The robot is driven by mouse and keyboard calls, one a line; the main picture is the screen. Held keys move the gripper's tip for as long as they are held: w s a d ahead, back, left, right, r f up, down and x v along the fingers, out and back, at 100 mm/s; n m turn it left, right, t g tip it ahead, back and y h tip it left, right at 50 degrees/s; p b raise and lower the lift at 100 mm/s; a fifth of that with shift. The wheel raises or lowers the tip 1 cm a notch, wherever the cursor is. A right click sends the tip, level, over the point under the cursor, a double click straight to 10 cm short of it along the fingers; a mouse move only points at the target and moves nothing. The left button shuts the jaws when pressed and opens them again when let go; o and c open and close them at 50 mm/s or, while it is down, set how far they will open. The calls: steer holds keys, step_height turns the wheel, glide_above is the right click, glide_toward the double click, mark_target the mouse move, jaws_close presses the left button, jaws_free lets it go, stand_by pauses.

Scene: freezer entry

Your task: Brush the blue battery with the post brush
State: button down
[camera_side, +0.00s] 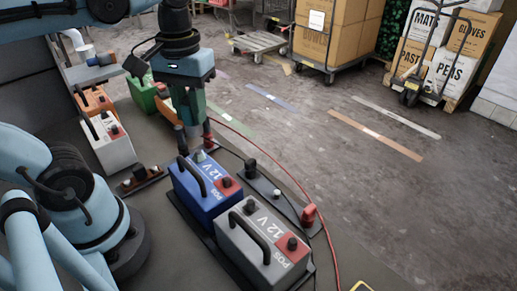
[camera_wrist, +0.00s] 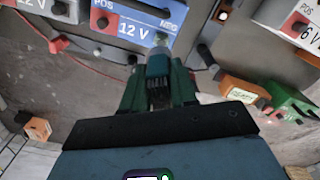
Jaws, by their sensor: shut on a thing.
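The blue battery (camera_side: 191,195), marked 12 V, stands in a row on the bench, with a black handle and a red-marked positive post at its near right. In the wrist view its face (camera_wrist: 128,48) is at the top. My gripper (camera_side: 194,128) is over the battery's far end, pointing down, its green fingers shut on the post brush (camera_wrist: 157,68). The brush's lower end is at the battery's far post (camera_wrist: 161,38), the one away from the red mark. I cannot tell whether it touches or sits around the post.
A grey 12 V battery (camera_side: 240,253) stands close in front of the blue one. A red clamp (camera_side: 309,214) with a red cable lies to the right.

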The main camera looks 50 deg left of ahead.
mark_target(193, 124)
steer(key=shift+a, duration=0.15)
steer(key=shift+f, duration=2)
steer(key=shift+f, duration=1.4)
steer(key=c, duration=0.8)
jaws_free()
step_height(193, 124, up, 12)
steer(key=shift+r, duration=0.1)
steer(key=shift+f, duration=0.2)
